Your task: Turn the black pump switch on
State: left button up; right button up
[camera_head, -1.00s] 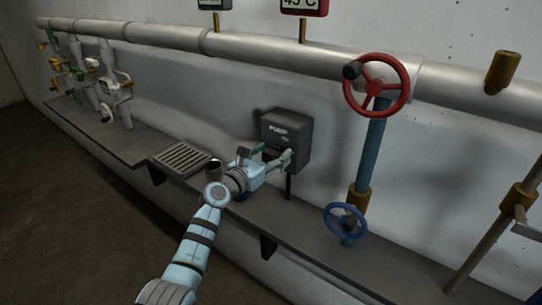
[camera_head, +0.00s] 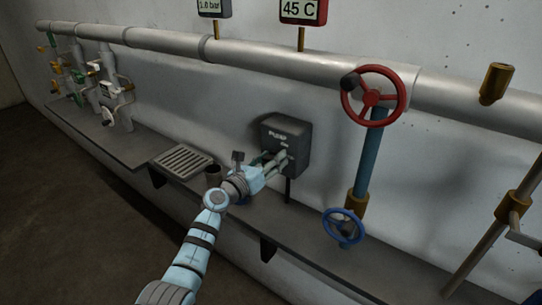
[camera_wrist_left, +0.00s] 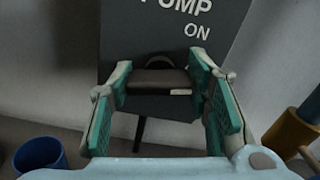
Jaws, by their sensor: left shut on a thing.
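The dark pump box (camera_head: 289,131) is on the wall above the ledge, lettered PUMP with ON beneath. The wrist view shows the box face (camera_wrist_left: 178,40) up close. The black pump switch (camera_wrist_left: 155,82) sticks out below the word ON and has a small pale mark on its front edge. My left gripper (camera_head: 277,161) is at the lower front of the box. Its green fingers lie on either side of the switch and are shut on it. In the head view the fingers mostly hide the switch. My right gripper is not in view.
A red handwheel (camera_head: 372,96) and a blue handwheel (camera_head: 343,227) are on the pipe right of the box. A blue cup-like thing (camera_wrist_left: 41,158) shows in the wrist view.

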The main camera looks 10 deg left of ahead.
pick_arm(q)
jog(key=n+p, duration=0.2)
jog(key=n, duration=0.2)
jog(key=shift+n, duration=0.3)
jog(key=n+p, duration=0.2)
jog(key=n, duration=0.2)
jog(key=shift+n, duration=0.3)
jog(key=shift+f+p, duration=0.1)
jog(key=shift+p, duration=0.2)
jog(key=o, duration=1.2)
jog(key=shift+c, duration=0.2)
jog(key=shift+s+a, duration=0.1)
jog(key=v, duration=1.1)
jog(key=shift+s, duration=0.4)
